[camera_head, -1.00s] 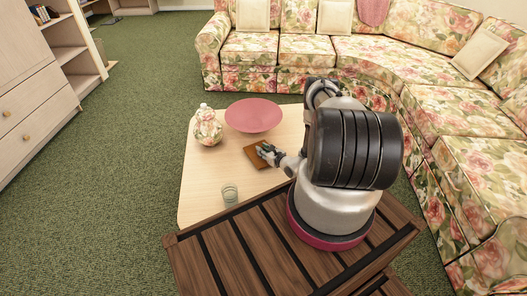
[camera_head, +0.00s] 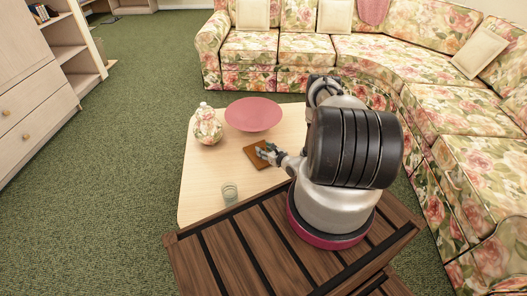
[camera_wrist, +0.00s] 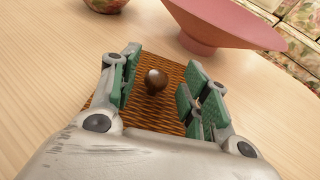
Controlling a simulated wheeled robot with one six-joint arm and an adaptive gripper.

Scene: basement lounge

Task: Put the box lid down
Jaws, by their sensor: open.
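The box lid (camera_head: 252,159) is a brown, woven-looking square lying low on the pale wooden table, with no visible gap beneath it. In the wrist view the lid (camera_wrist: 172,112) has a round, dark, shiny knob (camera_wrist: 155,82) on top. My gripper (camera_head: 263,151) is over the lid. In the wrist view its green-padded fingers (camera_wrist: 161,70) stand apart on either side of the knob, with clear space between pads and knob. Part of the lid is hidden behind the fingers and the gripper body. I cannot see a separate box.
On the table (camera_head: 205,177) stand a pink wide-rimmed bowl (camera_head: 253,115) behind the lid, a floral lidded jar (camera_head: 208,128) at back left and a clear glass (camera_head: 230,192) at front left. A floral sofa (camera_head: 370,62) curves behind and right.

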